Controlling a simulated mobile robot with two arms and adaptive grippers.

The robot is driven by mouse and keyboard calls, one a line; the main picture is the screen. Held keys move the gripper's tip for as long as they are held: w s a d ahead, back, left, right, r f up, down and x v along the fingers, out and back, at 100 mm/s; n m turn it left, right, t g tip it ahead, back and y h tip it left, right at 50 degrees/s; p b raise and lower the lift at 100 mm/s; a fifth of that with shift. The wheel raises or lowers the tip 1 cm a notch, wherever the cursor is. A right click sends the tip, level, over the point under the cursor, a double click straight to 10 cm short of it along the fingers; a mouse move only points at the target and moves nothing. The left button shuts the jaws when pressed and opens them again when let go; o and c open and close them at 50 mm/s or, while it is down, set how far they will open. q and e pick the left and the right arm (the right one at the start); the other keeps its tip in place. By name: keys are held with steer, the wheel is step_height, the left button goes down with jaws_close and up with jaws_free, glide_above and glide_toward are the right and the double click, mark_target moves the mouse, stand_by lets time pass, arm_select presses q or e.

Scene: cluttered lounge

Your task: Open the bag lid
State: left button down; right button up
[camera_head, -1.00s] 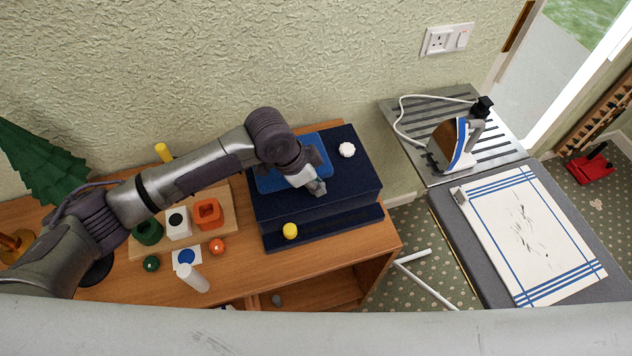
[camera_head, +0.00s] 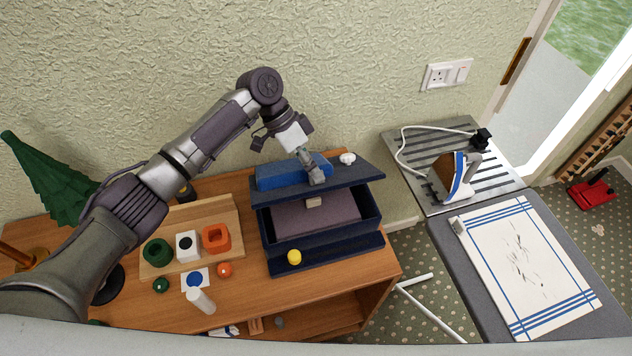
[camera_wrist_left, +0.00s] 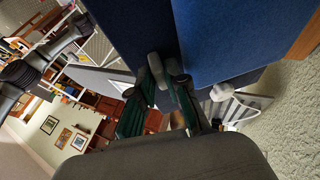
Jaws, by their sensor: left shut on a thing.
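The bag (camera_head: 325,232) is a dark navy box on the wooden cabinet. Its lid (camera_head: 352,178) is raised at the front and tilted, and the interior shows. A lighter blue block (camera_head: 275,177) and a white round piece (camera_head: 347,158) are on the lid. My left gripper (camera_head: 317,178) is shut on the front edge of the lid. In the left wrist view the gripper (camera_wrist_left: 163,75) meets the lid (camera_wrist_left: 138,25), with the blue block (camera_wrist_left: 225,40) beside it; the exact contact is partly hidden. A small beige piece (camera_head: 314,202) shows below the lid edge. My right gripper is out of view.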

arm_select(q)
steer(key=shift+w+a+r, duration=0.25)
steer(key=shift+w+r, duration=0.45)
steer(key=shift+w, duration=0.1)
steer(key=c, duration=1.5)
jaws_free()
steer(key=shift+w+a+f, duration=0.1)
steer(key=shift+f, duration=0.05)
